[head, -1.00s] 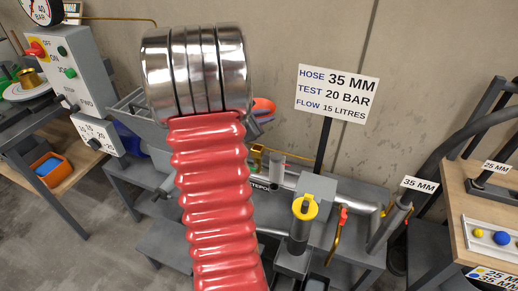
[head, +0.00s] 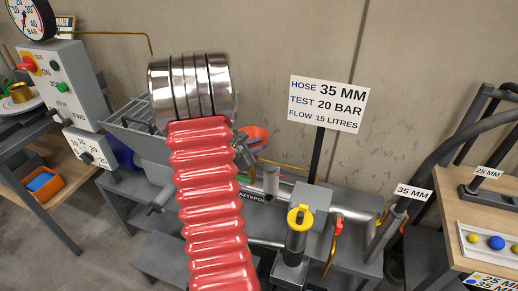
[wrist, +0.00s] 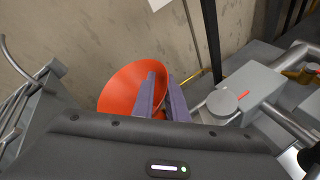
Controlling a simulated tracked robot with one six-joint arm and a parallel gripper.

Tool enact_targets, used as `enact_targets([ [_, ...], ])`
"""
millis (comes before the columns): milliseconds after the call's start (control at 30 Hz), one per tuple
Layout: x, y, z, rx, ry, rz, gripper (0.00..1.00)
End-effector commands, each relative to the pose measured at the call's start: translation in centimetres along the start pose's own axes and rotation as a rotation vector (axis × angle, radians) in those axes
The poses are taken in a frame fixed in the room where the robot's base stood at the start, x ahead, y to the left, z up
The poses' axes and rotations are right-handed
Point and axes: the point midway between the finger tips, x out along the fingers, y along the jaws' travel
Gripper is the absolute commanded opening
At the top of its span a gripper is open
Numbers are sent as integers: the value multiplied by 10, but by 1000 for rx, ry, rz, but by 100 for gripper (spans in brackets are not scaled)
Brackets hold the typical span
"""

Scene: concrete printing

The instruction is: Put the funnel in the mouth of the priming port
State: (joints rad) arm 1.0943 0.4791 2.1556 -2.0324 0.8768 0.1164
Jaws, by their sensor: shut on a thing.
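The orange funnel (head: 256,135) shows beyond my red ribbed arm in the head view. In the wrist view, the funnel (wrist: 117,92) has its wide cone facing up, with its far inner wall in sight. My gripper (wrist: 158,93) is shut on the funnel, its purple-grey fingers at the right part of the cone. The spout is hidden. A short upright grey stub (head: 271,180) on the pipework looks like the priming port. It stands below and slightly right of the funnel in the head view, and the funnel is apart from it. Its mouth is not clear.
A grey block (head: 314,195) and a yellow-ringed cylinder (head: 300,218) stand right of the stub. A sign (head: 328,103) on a dark post rises behind. A grey hopper (head: 140,120) stands left. A bench (head: 480,225) with hose samples is at the right.

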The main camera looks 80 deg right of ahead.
Motion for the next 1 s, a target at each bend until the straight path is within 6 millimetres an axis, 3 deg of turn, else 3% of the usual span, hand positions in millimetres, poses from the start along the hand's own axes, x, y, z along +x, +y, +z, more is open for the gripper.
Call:
enact_targets([
  [200, 8, -11, -16, -1, -1, 1, 0],
  [567, 9, -12, -18, -1, 0, 2, 0],
  [600, 9, -11, -18, -1, 0, 2, 15],
  [833, 8, -11, -18, -1, 0, 2, 31],
  [1000, 8, -11, -18, -1, 0, 2, 32],
])
